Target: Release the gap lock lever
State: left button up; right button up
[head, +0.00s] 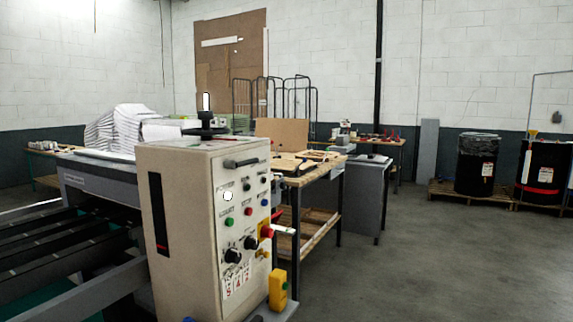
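A beige control cabinet (178,230) stands at the front, left of centre. Its panel has a black bar handle (240,163) near the top, several coloured buttons, black knobs (232,256) and a red knob on a yellow base (266,231). On top of the cabinet is a dark round wheel (205,131) with an upright white-faced post (206,102). No label that I can read tells which part is the gap lock lever. Neither of my grippers is in view.
A machine bed with dark rails (60,250) lies left of the cabinet. Stacked white paper (125,125) is behind it. A wooden workbench (310,178) and a grey cabinet (362,195) stand behind to the right. Black drums (476,165) sit on pallets far right. The right-hand floor is clear.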

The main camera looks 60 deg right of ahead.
aim_at(227, 164)
jog(key=z, duration=1.55)
